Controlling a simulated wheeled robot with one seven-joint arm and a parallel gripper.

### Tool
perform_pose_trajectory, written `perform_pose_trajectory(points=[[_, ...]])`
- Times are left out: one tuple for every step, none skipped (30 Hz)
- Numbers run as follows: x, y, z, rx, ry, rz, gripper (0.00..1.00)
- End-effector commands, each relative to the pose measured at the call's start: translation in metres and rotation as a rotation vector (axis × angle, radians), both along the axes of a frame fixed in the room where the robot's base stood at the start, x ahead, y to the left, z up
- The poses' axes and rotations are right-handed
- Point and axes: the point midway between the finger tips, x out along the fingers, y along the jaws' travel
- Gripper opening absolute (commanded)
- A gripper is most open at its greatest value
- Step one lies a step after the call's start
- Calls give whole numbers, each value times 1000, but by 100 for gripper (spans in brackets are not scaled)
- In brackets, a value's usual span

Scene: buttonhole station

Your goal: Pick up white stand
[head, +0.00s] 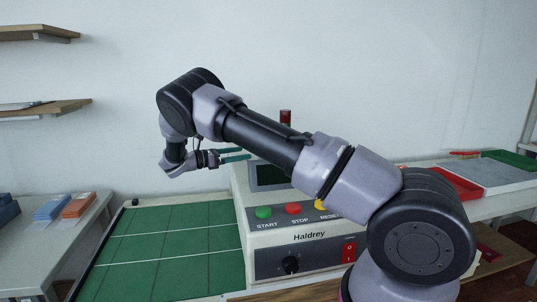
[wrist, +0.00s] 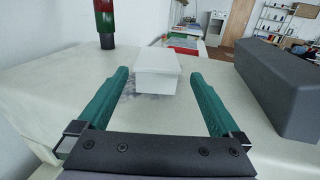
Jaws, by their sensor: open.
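A white block (wrist: 158,72), which looks like the white stand, sits on the pale top of the machine in the wrist view. My gripper (wrist: 160,84) is open, with its two green fingers spread to the left and right of the block's near end. The fingers appear apart from the block, and nothing is between them near the palm. In the head view my gripper (head: 236,154) is by the upper left of the Haldrey machine (head: 297,236). The white block cannot be made out in the head view.
A red and dark signal lamp (wrist: 104,22) stands left of the block. A long grey housing (wrist: 280,85) is to the right. A green mat (head: 170,245) lies left of the machine. A red tray (head: 455,184) is at the right, and wall shelves (head: 45,108) are at the far left.

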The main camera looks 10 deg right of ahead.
Motion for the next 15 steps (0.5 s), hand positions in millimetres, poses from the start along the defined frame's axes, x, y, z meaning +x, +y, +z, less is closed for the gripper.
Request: perform_pose_trajectory(points=[[1, 0, -1, -9, 2, 4, 100], [2, -2, -1, -12, 2, 5, 100], [3, -6, -1, -13, 3, 6, 100], [4, -9, -1, -13, 4, 6, 100], [5, -13, -1, -13, 5, 5, 100], [6, -20, -2, -12, 5, 3, 100], [7, -25, -2, -11, 4, 2, 100], [8, -30, -1, -10, 5, 3, 100], [11, -36, -1, -11, 4, 3, 100], [12, -41, -1, -11, 3, 3, 100], [12, -45, -2, -10, 5, 3, 100], [13, -48, -2, -10, 5, 4, 100], [14, -51, -2, -9, 5, 4, 100], [15, -53, -3, -9, 5, 4, 100], [16, -57, -3, -10, 4, 4, 100]])
